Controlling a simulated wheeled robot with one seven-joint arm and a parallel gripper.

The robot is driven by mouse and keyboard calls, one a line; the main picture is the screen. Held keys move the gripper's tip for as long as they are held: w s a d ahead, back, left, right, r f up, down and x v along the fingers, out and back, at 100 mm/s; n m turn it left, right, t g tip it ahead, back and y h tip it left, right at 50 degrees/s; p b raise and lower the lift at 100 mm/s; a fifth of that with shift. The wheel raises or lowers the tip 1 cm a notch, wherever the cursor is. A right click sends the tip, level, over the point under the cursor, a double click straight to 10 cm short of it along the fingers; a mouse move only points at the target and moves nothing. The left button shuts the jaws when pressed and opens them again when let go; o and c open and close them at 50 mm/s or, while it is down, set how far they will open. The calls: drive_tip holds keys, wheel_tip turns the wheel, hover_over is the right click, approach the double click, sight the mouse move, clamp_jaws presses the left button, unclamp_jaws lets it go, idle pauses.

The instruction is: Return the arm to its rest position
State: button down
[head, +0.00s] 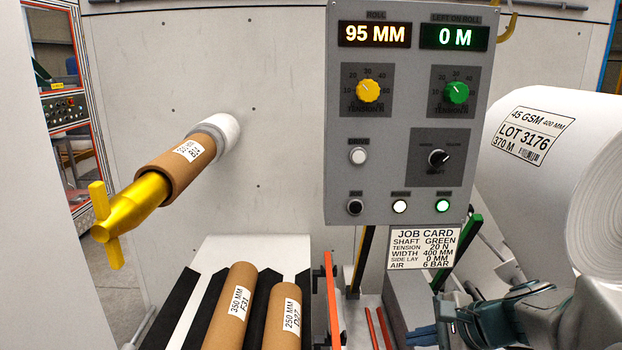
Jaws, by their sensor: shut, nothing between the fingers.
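My arm comes in from the lower right of the head view, with my gripper (422,336) near the bottom edge. Its dark blue fingers point left and are shut, with nothing seen between them. The gripper is below the job card (423,248) and in front of the grey post under the control panel. Part of the wrist and arm is cut off by the frame's bottom and right edges.
The control panel (402,190) reads 95 MM and 0 M. A large white roll (540,190) stands right, close to my arm. A yellow-ended shaft (130,212) carries a brown core (178,165). Two cores, F31 (232,305) and D27 (285,325), lie in a rack at lower left.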

drive_tip(key=s+a+n+g+h, duration=0.1)
drive_tip(key=s+a+n+h, duration=0.1)
drive_tip(key=s+n, duration=0.3)
drive_tip(key=s+a+f+n+g+h, duration=0.1)
drive_tip(key=s+n+h, duration=0.3)
drive_tip(key=n, duration=0.8)
drive_tip(key=shift+s+a+f+g, duration=0.15)
drive_tip(key=shift+s+a+g, duration=0.4)
drive_tip(key=shift+s, duration=0.35)
